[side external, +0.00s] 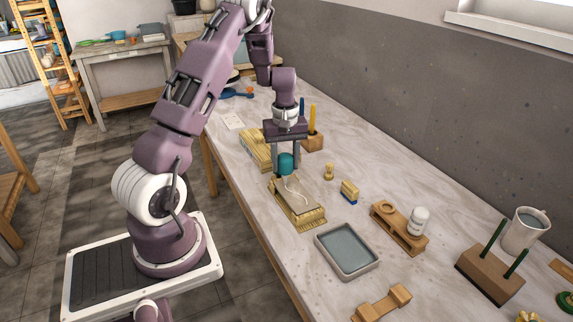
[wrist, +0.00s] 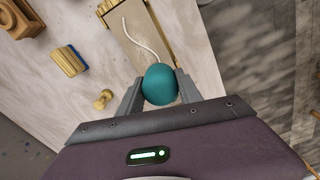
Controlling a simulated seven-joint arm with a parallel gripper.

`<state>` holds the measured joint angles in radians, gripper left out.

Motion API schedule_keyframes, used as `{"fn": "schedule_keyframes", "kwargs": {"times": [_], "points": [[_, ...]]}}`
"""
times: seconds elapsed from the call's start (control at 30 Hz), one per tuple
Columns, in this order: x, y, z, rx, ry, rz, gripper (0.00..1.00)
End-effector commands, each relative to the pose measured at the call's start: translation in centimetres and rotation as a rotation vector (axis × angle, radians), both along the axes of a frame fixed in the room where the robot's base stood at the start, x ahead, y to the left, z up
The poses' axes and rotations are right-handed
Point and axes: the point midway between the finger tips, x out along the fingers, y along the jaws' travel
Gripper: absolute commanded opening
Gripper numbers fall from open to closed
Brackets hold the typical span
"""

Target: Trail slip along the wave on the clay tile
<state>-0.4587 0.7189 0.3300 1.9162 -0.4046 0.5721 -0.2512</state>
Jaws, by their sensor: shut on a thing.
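My gripper (side external: 284,168) is shut on a teal rubber bulb (side external: 287,161), with a finger on each side of it. The bulb also shows between the fingers in the wrist view (wrist: 159,84). A pale curved line (wrist: 139,41) runs along the tile and ends at or behind the bulb in the wrist view. I cannot tell whether it is the marked wave or laid slip. The bulb's tip is hidden, so contact with the tile is unclear.
A grey shallow tray (side external: 347,250) lies beside the tile. A blue-and-yellow sponge or brush (side external: 349,191) and a small wooden knob (side external: 328,172) stand toward the wall. A wooden holder with a white bottle (side external: 419,221) is further right. Wooden blocks (side external: 256,150) lie behind my gripper.

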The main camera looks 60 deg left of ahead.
Motion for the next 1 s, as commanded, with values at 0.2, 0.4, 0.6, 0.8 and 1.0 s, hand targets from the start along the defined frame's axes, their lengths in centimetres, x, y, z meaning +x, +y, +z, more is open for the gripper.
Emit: {"fn": "schedule_keyframes", "kwargs": {"times": [0.2,0.4,0.6,0.8,1.0], "points": [[0.0,0.1,0.0,0.003,-0.001,0.001,0.00],[0.1,0.2,1.1,0.005,-0.003,0.001,0.00],[0.1,0.1,3.1,0.004,-0.002,0.000,0.00],[0.1,0.1,4.8,0.003,-0.004,0.000,0.00],[0.0,0.0,6.0,0.001,0.000,0.001,0.00]]}}
